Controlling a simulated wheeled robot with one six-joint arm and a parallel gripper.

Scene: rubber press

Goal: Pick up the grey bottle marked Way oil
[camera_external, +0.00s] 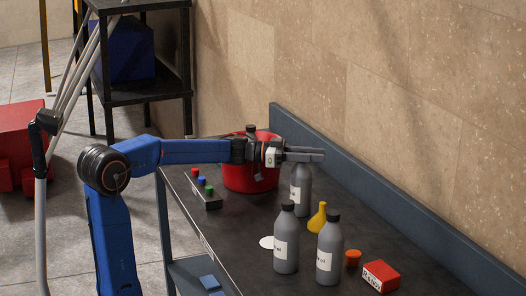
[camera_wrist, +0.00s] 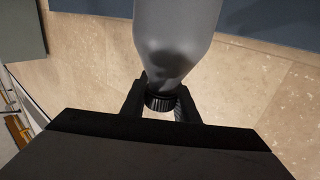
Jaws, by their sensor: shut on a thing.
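A grey bottle (camera_external: 301,187) with a white label is upright under my gripper (camera_external: 318,155), in front of the red pot. My gripper is shut on the bottle's neck, just by its black cap. In the wrist view the fingers (camera_wrist: 162,104) sit on either side of the cap, and the grey body (camera_wrist: 178,25) fills the top middle. The label's words cannot be read here. I cannot tell whether its base touches the table. Two similar grey bottles stand nearer, one at left (camera_external: 286,245) and one at right (camera_external: 330,250); their labels are only partly legible.
A red pot (camera_external: 250,176) stands just behind the arm on the dark workbench (camera_external: 237,235). A yellow funnel (camera_external: 317,220), an orange cap (camera_external: 353,258) and a red box (camera_external: 381,276) lie to the right. A button block (camera_external: 206,192) and a white disc (camera_external: 267,242) lie left.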

